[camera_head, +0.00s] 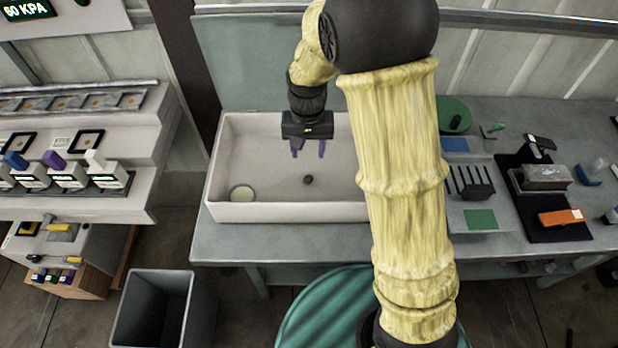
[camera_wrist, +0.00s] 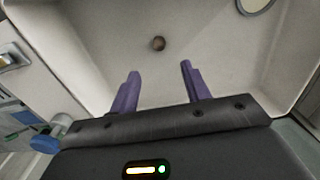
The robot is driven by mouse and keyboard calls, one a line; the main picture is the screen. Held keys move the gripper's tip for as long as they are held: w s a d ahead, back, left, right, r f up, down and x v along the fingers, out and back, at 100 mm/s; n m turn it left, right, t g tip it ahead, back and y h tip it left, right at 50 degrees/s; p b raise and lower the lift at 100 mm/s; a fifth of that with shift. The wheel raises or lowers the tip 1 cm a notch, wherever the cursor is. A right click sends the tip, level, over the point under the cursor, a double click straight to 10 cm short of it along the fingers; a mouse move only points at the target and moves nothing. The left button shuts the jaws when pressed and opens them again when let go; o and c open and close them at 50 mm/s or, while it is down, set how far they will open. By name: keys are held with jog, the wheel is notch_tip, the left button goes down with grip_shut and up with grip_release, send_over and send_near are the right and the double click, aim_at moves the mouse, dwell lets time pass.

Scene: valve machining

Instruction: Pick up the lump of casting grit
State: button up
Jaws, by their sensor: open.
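A small dark brown round lump (camera_head: 308,180), which looks like the casting grit, lies on the floor of a white rectangular basin (camera_head: 280,212). It also shows in the wrist view (camera_wrist: 158,43), beyond the fingertips and roughly between their lines. My gripper (camera_head: 308,153) is over the basin, with its two purple fingers apart and nothing between them. In the wrist view my gripper (camera_wrist: 157,68) is open, and the lump is clear of both fingers. My arm hides the basin's right end in the head view.
A pale round disc (camera_head: 242,193) lies in the basin's front left corner. The basin walls surround the lump. A rack (camera_head: 468,182) and an orange item (camera_head: 561,217) are on the bench to the right. An open grey bin (camera_head: 160,310) stands on the floor at left.

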send_over(308, 179)
jog(key=w, duration=0.1)
notch_tip(308, 179, down, 5)
jog(key=shift+w+a+r, duration=0.1)
jog(key=shift+w+r, duration=0.05)
jog(key=shift+r, duration=0.05)
jog(key=shift+s+a, duration=0.1)
jog(key=shift+s, duration=0.1)
jog(key=f, duration=0.3)
jog(key=s+f, duration=0.1)
jog(key=shift+d+f+p, duration=0.15)
jog(key=shift+d+p, duration=0.1)
jog(key=shift+p, duration=0.15)
jog(key=shift+w+f, duration=0.1)
jog(key=shift+f, duration=0.4)
jog(key=shift+c, duration=0.2)
grip_shut()
